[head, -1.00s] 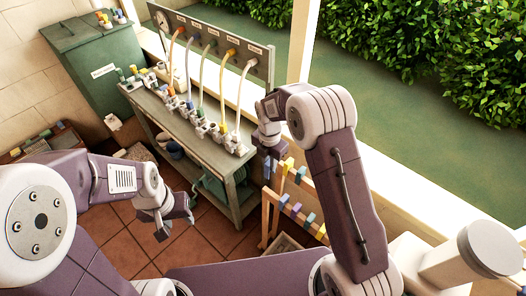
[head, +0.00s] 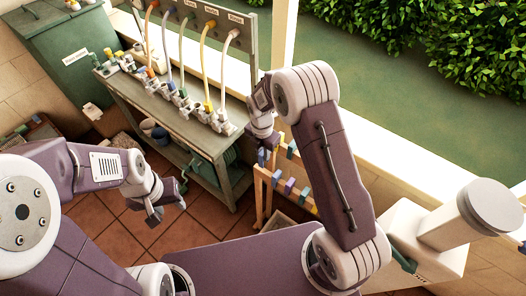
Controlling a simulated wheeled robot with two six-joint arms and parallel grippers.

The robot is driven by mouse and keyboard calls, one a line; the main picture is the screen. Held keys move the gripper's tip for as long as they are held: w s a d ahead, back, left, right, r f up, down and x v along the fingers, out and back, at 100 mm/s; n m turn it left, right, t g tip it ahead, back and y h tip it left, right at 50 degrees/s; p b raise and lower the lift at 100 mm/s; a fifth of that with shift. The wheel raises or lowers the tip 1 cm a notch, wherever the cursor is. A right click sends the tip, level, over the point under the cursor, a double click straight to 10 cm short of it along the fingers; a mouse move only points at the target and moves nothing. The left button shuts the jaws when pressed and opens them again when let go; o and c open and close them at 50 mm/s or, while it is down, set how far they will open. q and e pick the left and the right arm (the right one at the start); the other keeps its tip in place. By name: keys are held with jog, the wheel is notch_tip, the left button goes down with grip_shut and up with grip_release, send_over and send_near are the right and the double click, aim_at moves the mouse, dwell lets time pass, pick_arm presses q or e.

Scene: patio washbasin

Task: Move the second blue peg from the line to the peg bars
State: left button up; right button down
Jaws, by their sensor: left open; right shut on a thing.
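The wooden peg bars (head: 262,205) stand right of the bench, with several coloured pegs on two levels. A blue peg (head: 291,149) is on the upper bar and another blue peg (head: 277,179) is on the lower one. My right gripper (head: 262,147) is shut on a small blue peg (head: 262,158), held close to the left end of the upper bar. I cannot tell whether this peg touches the bar. My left gripper (head: 168,203) is open and empty above the tiled floor. I cannot make out the line in this view.
A grey-green bench (head: 150,105) with taps and hoses stands behind the grippers. A green bin (head: 65,55) is at the back left. A white sill (head: 375,155) runs along the right. Tiled floor (head: 120,225) is clear between bench and arms.

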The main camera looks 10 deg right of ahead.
notch_tip(320, 180, down, 6)
jog(key=b, duration=0.5)
jog(key=shift+f, duration=0.2)
jog(key=shift+f+b, duration=0.8)
jog(key=shift+f, duration=0.5)
pick_arm(q)
notch_tip(320, 180, down, 7)
jog(key=shift+f, duration=0.2)
pick_arm(e)
jog(key=c, duration=1.2)
grip_release()
jog(key=shift+c, duration=0.2)
jog(key=shift+r, duration=0.1)
notch_tip(320, 180, up, 8)
jog(key=p, duration=0.7)
jog(key=shift+r, duration=0.15)
pick_arm(q)
notch_tip(320, 180, up, 7)
pick_arm(e)
jog(key=shift+f, duration=0.2)
